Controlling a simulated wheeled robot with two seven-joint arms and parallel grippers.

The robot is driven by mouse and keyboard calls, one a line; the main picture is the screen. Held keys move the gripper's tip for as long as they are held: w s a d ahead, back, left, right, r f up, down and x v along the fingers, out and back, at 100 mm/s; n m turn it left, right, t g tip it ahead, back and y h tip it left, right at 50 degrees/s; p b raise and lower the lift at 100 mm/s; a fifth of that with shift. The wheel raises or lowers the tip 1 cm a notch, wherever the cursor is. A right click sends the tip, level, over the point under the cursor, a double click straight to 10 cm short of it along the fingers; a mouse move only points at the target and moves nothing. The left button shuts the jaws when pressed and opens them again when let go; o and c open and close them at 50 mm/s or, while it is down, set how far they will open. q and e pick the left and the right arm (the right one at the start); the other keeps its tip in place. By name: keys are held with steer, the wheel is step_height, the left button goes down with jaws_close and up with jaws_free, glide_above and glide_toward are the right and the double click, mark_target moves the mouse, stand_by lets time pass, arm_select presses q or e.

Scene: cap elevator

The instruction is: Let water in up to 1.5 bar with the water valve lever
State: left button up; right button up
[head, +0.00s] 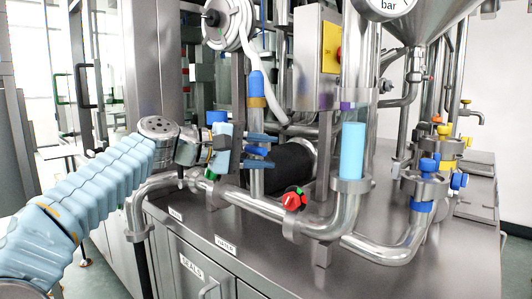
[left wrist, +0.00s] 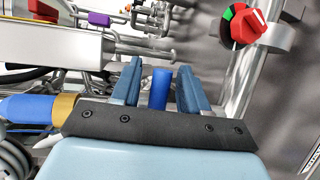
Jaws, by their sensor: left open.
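My left gripper (head: 262,151) reaches in from the left in the head view, its two blue fingers apart. A short blue lever handle (head: 254,151) shows between the fingers; in the left wrist view the blue handle (left wrist: 160,88) stands between the open fingertips (left wrist: 160,80), with gaps on both sides. I cannot tell for sure that it is the water valve lever. The gauge (head: 386,7) marked "bar" is cut off by the top edge, so its reading is hidden. My right gripper is not in view.
A red and green knob (head: 295,198) sits on the pipe right of the gripper, also in the left wrist view (left wrist: 245,24). A blue-topped post with a gold collar (head: 257,88) rises above the gripper. A light blue column (head: 352,150) stands right. A "WATER" label (head: 225,245) marks the bench.

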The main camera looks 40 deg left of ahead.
arm_select(q)
steer(key=shift+w+d+f, duration=0.1)
steer(key=shift+w+d, duration=0.1)
steer(key=shift+w, duration=0.15)
jaws_close()
stand_by(0.4)
steer(key=shift+a+r+n+t+h+p, duration=0.15)
steer(key=shift+r+n+t+h+p, duration=0.25)
steer(key=shift+n, duration=0.5)
steer(key=shift+a+r+n+t+h+b, duration=0.15)
steer(key=shift+r+n+t, duration=0.1)
steer(key=shift+r+n, duration=0.55)
steer(key=shift+a+r+n+t+h+p, duration=0.1)
steer(key=shift+r+n+t+h+p, duration=0.2)
steer(key=shift+n, duration=0.7)
